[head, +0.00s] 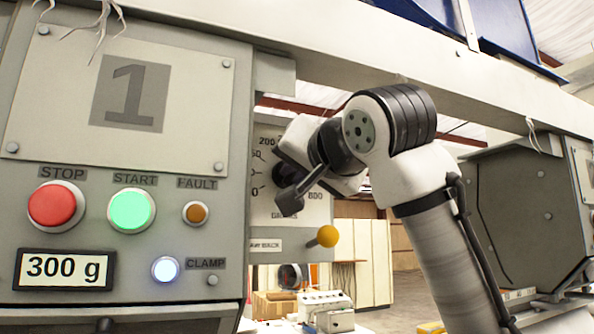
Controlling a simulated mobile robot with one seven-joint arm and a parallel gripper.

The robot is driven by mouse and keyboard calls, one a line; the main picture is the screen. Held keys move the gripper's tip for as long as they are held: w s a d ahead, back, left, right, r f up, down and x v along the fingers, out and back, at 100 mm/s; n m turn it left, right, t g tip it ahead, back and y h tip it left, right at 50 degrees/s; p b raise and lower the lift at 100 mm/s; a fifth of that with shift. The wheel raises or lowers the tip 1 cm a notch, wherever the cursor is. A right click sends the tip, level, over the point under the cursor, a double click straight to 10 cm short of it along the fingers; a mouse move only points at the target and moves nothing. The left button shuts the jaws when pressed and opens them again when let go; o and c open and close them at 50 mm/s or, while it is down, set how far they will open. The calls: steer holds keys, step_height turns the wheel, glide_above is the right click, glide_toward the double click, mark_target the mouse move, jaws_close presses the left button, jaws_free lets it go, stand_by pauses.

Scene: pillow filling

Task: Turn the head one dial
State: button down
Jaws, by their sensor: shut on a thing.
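The head one dial has a pale plate (264,207) with printed numbers, among them 200, and small lettering below that looks like GRAMS. It is on the side of the grey unit marked 1, left of the picture's centre. My gripper (286,187) is at the front of this plate, reached from the right by my white and black arm. It is shut on the dial's knob, which is mostly hidden behind the dark fingers and wrist. I cannot tell which number the knob points to.
The unit's front panel (110,165) holds a red STOP button (56,205), a lit green START button (130,211), an orange FAULT lamp (195,213), a lit CLAMP lamp (165,270) and a 300 g display (64,269). A yellow ball knob (328,236) sticks out below the dial.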

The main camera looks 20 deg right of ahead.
steer(key=shift+n, duration=0.3)
steer(key=shift+d+n, duration=0.1)
steer(key=shift+n, duration=2.5)
steer(key=c, duration=1.5)
jaws_free()
steer(key=s+b, duration=0.1)
steer(key=s, duration=0.3)
steer(key=s+b, duration=0.2)
steer(key=s, duration=0.3)
steer(key=s+b, duration=0.1)
steer(key=s, duration=0.4)
steer(key=shift+d+b, duration=0.25)
steer(key=shift+b, duration=0.1)
steer(key=shift+w, duration=0.1)
